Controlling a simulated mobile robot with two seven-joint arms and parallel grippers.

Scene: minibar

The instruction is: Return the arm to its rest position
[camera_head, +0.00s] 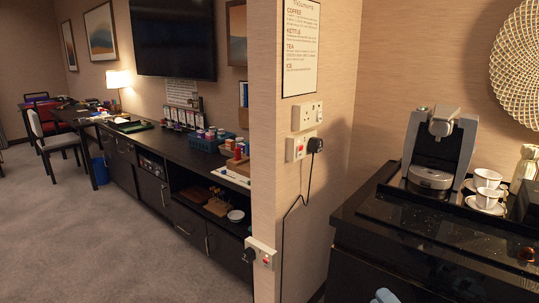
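The black minibar counter (400,228) stands at the right. On it are a silver and black coffee machine (436,150) and white cups (487,187) on saucers.
A wall end with sockets (307,115) and a hanging black cable (300,205) separates the counter from a long dark sideboard (150,145). A chair (55,140) stands at the far left. The grey carpet (80,230) is clear at left.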

